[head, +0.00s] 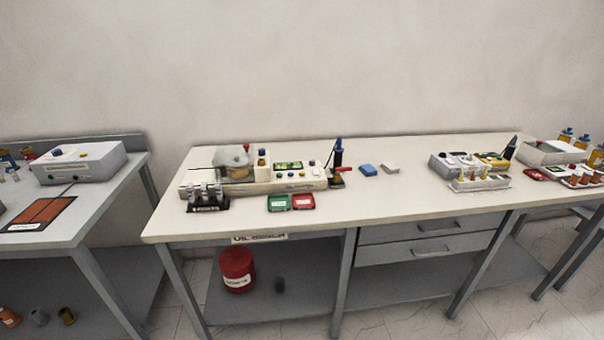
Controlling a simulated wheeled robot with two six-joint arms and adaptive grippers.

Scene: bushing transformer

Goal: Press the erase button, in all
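A long beige test device (252,187) sits on the middle bench, left of its centre. It carries a clear-covered part at its left end, a lit green display (288,165) and several small buttons and knobs (289,174). Their labels are too small to read, so I cannot tell which one is the erase button. Another grey instrument with a yellow part (492,160) stands at the right of the same bench; its controls are also too small to read. Neither of my grippers is in view.
On the middle bench (400,205), a green tray (278,203), a red tray (303,201) and a black rack of vials (207,199) stand before the device. A red canister (237,270) is on the shelf below. The bench's front middle is clear. Side benches stand left and right.

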